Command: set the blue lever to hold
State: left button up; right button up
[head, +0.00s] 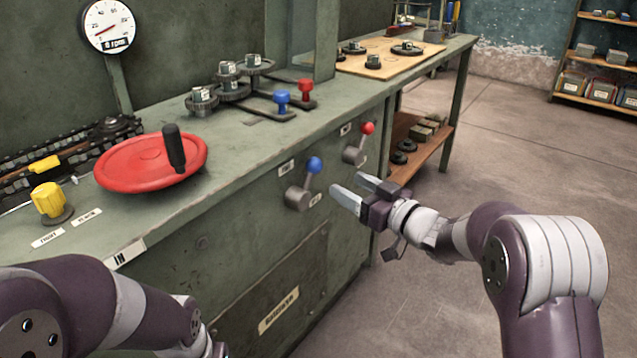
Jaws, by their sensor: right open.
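The blue lever (314,166) is on the front panel of the green machine bench. Its round blue ball tops a short metal arm that tilts up and to the right from a grey hub. Small labels sit at its upper left (286,168) and lower right (315,200); their words are too small to read. My right gripper (354,190) is open and empty, fingers pointing left, just right of the blue lever in the picture and apart from it. My left arm enters at the bottom left; its gripper fingers do not show.
A red-ball lever (367,128) sits right of the blue one on the panel. A blue knob (281,97) and a red knob (305,86) stand on the bench top. A red handwheel (150,165) is at left. The floor at right is clear.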

aim_at(320, 169)
jog(key=b+x, duration=0.3)
jog(key=x, duration=0.6)
jog(key=shift+w+a+f, duration=0.15)
jog(key=shift+f, duration=0.05)
jog(key=shift+w+a+r, duration=0.15)
jog(key=shift+w+a, duration=0.25)
jog(key=shift+w, duration=0.05)
